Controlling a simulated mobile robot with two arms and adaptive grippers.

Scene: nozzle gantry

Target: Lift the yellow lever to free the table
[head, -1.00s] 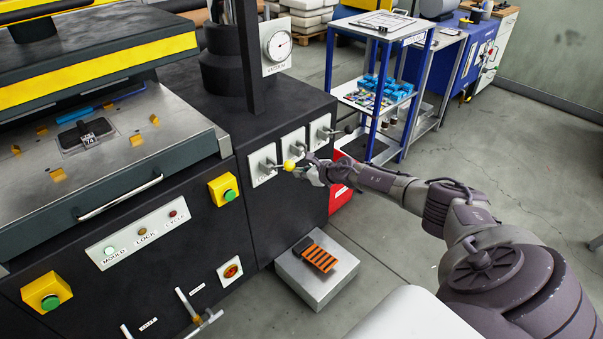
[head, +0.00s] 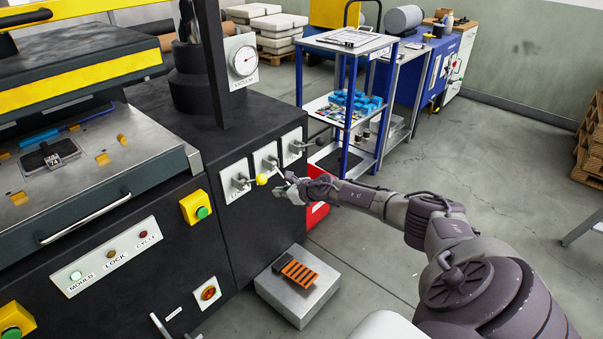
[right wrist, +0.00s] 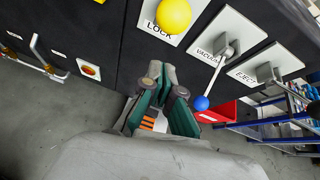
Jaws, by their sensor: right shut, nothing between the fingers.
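The yellow lever's round knob (head: 261,179) sticks out from the leftmost of three white plates on the dark machine's side. In the right wrist view the yellow knob (right wrist: 173,14) is at the top edge, over a plate marked LOCK. My right gripper (head: 281,183) is just right of the knob in the head view. In the right wrist view my right gripper (right wrist: 164,76) has its fingers together and empty, below the knob and apart from it. The sliding table (head: 95,165) with a small black part on it sits at left. My left gripper is not in view.
A blue-knobbed lever (right wrist: 201,103) on the VACUUM plate hangs close to the right of my fingers. An EJECT plate (right wrist: 265,71) is beyond it. A metal step (head: 299,290) stands on the floor below. A blue-framed cart (head: 345,100) stands behind the machine's right corner.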

